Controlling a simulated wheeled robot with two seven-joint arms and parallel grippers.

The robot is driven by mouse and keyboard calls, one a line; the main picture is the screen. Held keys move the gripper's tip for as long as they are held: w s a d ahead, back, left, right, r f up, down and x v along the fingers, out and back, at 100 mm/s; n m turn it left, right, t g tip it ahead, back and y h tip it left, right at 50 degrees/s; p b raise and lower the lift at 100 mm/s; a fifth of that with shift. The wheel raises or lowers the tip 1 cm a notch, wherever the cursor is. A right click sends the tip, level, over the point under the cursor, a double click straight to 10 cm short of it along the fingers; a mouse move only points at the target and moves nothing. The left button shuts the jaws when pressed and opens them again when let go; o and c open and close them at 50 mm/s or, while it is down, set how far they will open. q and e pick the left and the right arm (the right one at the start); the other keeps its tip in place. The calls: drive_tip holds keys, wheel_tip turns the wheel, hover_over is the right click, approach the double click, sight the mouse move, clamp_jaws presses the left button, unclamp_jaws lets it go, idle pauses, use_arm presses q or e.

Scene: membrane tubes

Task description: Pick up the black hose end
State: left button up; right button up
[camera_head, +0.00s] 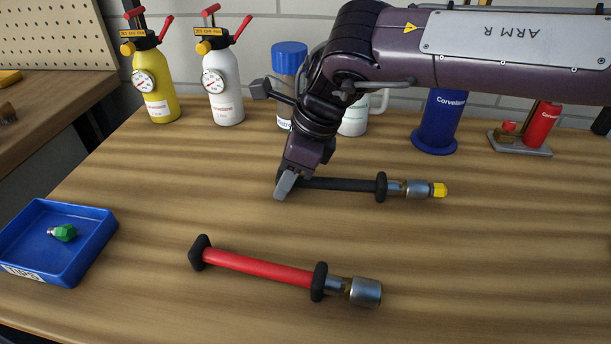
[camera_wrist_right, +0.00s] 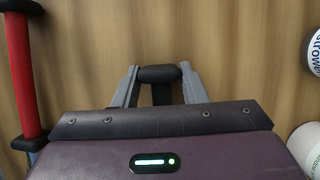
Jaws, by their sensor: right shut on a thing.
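The black hose end (camera_head: 345,184) lies across the middle of the wooden table, with a black flange, a metal coupling and a yellow tip (camera_head: 440,190) at its right. My right gripper (camera_head: 284,186) is at its left end, pointing down. In the right wrist view the gripper's two grey fingers (camera_wrist_right: 158,78) are on either side of the black end piece (camera_wrist_right: 158,74), shut on it. The hose end looks to be at table level; I cannot tell whether it is lifted. My left gripper is not in view.
A red hose end (camera_head: 260,267) lies in front. A blue tray (camera_head: 100,240) with a green tip (camera_head: 64,232) is at the left. Yellow (camera_head: 155,90) and white (camera_head: 222,90) spray bottles, a blue-capped jar (camera_head: 288,60) and a blue cylinder (camera_head: 434,130) stand behind. The front right table is clear.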

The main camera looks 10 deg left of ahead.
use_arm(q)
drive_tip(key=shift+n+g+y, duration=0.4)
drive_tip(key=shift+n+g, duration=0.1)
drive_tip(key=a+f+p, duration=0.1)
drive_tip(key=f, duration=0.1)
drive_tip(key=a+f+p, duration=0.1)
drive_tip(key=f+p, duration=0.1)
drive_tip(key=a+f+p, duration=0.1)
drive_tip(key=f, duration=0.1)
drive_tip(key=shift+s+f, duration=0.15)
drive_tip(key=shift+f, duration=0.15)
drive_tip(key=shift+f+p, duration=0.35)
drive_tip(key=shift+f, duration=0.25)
use_arm(e)
wheel_tip(320, 180, up, 20)
drive_tip(key=shift+f, duration=0.15)
